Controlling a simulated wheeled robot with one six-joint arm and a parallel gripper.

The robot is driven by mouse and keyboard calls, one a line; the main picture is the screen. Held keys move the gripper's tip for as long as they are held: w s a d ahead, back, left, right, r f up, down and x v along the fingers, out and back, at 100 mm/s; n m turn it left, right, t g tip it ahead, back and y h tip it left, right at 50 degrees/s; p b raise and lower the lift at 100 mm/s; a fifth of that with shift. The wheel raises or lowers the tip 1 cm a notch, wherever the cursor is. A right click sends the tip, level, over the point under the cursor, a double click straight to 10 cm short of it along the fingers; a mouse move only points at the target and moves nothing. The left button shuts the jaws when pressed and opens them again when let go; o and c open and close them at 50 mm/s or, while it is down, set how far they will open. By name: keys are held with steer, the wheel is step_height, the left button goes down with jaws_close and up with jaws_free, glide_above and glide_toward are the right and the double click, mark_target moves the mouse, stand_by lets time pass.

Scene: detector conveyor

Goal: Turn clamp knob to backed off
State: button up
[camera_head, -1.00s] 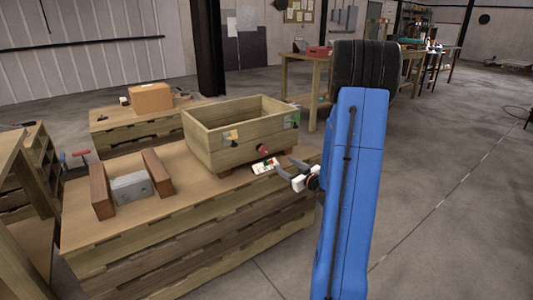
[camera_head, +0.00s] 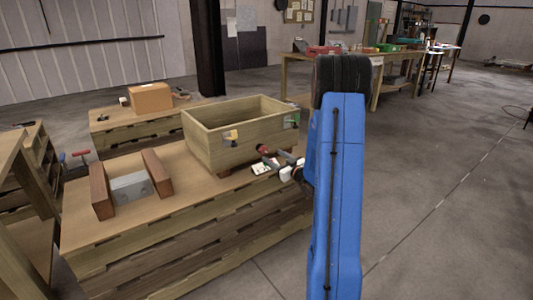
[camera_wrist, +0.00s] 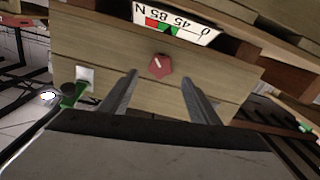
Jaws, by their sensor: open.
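The red clamp knob (camera_wrist: 160,66) sits on the front wooden wall of the crate, with a pale pointer line on its face. In the head view the knob (camera_head: 262,149) shows just beyond my gripper. My gripper (camera_head: 268,161) is open and empty. In the wrist view its two fingers (camera_wrist: 160,88) stand to either side below the knob, apart from it. A white dial card (camera_wrist: 176,22) with red and green bands and numbers appears upside down above the knob; it lies on the pallet top (camera_head: 262,168) in the head view.
The wooden crate (camera_head: 205,155) stands on the pallet stack. A grey block (camera_head: 132,188) sits between two brown boards on the left. A cardboard box (camera_head: 150,97) rests on a pallet behind. Open floor lies to the right.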

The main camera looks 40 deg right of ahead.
mark_target(265, 150)
steer(key=w, duration=0.6)
steer(key=shift+w, duration=0.35)
steer(key=c, duration=1.1)
